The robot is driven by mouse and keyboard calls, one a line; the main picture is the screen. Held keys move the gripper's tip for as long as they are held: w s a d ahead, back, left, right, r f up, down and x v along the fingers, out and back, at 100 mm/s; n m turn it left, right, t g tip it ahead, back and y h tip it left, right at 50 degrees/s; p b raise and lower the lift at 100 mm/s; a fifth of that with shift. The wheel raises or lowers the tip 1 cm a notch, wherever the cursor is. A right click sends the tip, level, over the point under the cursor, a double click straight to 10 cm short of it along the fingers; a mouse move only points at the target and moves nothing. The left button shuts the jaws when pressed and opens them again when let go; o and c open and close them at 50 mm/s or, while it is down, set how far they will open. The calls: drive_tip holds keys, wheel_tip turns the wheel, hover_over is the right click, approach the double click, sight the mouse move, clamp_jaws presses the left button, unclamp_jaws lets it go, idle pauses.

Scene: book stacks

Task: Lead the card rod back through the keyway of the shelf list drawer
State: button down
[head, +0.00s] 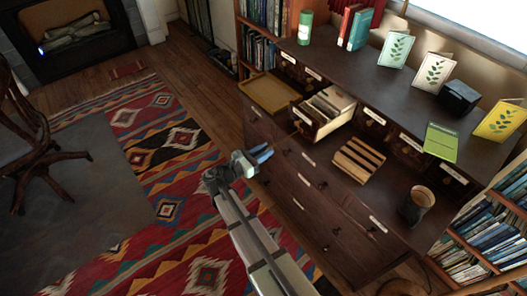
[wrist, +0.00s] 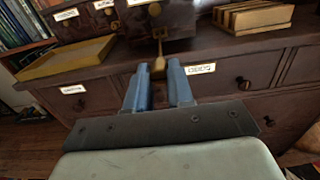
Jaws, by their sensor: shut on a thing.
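The shelf list drawer (head: 318,122) is pulled out of the cabinet and holds a row of cards. Its dark front (wrist: 165,25) faces me in the wrist view. My gripper (head: 266,153) is in front of and below the drawer. Its two blue fingers (wrist: 162,78) are shut on the near end of the brass card rod (wrist: 160,45). The rod runs from between the fingertips toward the drawer front. The keyway is not clear, and I cannot tell whether the rod's far end is in it.
A shallow yellow tray (head: 270,93) lies left of the drawer, and a slatted wooden block (head: 358,159) lies right of it. A dark cup (head: 416,204) stands farther right. Green and red books (head: 356,28) and standing cards line the cabinet top.

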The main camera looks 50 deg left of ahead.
drive_tip(key=shift+w, duration=6.25)
idle(1.8)
